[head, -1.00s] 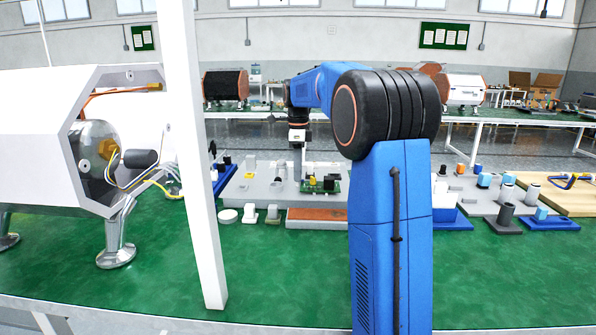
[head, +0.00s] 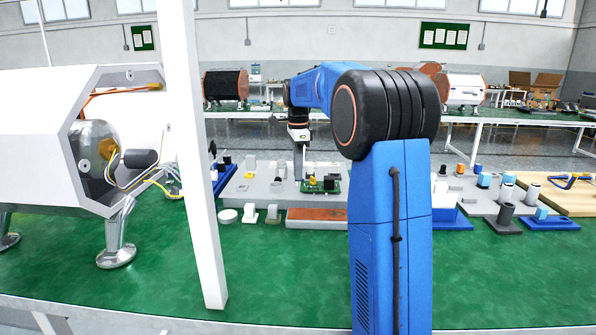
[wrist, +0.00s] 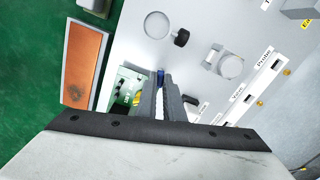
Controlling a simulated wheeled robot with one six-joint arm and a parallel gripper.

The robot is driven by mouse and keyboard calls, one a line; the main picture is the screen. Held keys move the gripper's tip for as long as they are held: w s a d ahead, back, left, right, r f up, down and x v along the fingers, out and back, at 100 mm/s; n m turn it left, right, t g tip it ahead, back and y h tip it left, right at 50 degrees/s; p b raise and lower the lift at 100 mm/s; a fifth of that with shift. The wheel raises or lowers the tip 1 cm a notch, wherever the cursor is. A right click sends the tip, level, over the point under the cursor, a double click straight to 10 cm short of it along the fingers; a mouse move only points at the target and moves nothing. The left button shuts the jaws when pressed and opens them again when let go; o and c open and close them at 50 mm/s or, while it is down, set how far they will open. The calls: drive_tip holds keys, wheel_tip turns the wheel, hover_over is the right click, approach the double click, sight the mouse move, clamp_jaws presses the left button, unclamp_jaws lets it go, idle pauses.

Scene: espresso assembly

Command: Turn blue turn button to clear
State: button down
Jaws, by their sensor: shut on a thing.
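The blue turn button (wrist: 161,75) shows as a small blue piece between the fingertips in the wrist view. My gripper (wrist: 163,84) is shut on it, and the fingers hide most of it. In the head view my gripper (head: 298,174) points down at the left end of the green circuit board (head: 329,188), and the button cannot be made out there. The board (wrist: 124,88) also shows partly in the wrist view, left of the fingers, with a yellow part beside them. The setting of the button cannot be read.
The grey plate (wrist: 205,20) with labelled places, a round hole and a black knob (wrist: 181,38) lies around the board. An orange-brown pad (wrist: 84,65) lies to the left. A white post (head: 194,150) and white machine (head: 40,130) stand left in the head view.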

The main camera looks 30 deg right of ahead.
drive_tip(key=n, duration=0.7)
drive_tip(key=shift+w, duration=0.1)
drive_tip(key=n, duration=0.4)
drive_tip(key=shift+n, duration=1.9)
drive_tip(key=c, duration=1.9)
unclamp_jaws()
drive_tip(key=shift+o, duration=0.2)
wheel_tip(320, 180, up, 17)
drive_tip(key=shift+r, duration=0.2)
